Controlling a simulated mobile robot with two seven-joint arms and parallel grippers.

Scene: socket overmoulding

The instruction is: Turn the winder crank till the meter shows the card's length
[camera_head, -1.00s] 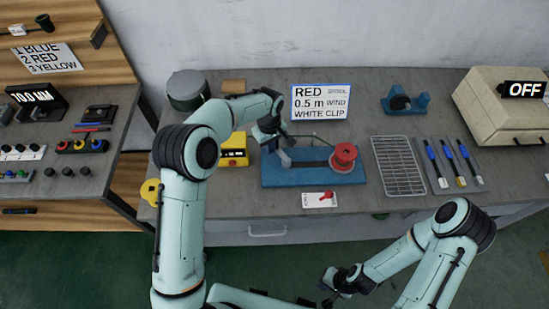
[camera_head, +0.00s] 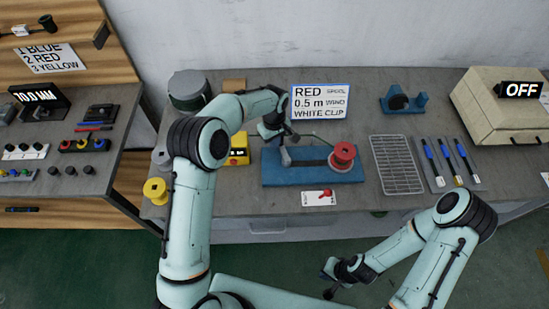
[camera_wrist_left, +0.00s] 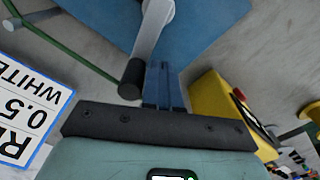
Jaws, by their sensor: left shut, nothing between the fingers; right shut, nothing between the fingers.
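The winder has a blue base (camera_head: 313,176) with a red spool (camera_head: 343,154) at its right end and a grey crank (camera_head: 286,157) at its left. In the left wrist view the crank arm (camera_wrist_left: 152,32) ends in a black knob (camera_wrist_left: 131,78). My left gripper (camera_head: 284,136) is shut and empty; its blue fingers (camera_wrist_left: 163,85) are right beside the knob, contact unclear. The yellow meter (camera_head: 237,155) stands left of the winder, its reading too small to read. The card (camera_head: 320,102) says RED spool, 0.5 m wind, WHITE CLIP. My right gripper (camera_head: 328,286) is shut and empty, low in front of the table.
A red-and-white switch plate (camera_head: 318,198) lies in front of the winder. A wire rack (camera_head: 398,165), several blue-handled tools (camera_head: 444,160) and a beige machine marked OFF (camera_head: 497,110) are to the right. A yellow spool (camera_head: 156,191) is at the table's left edge.

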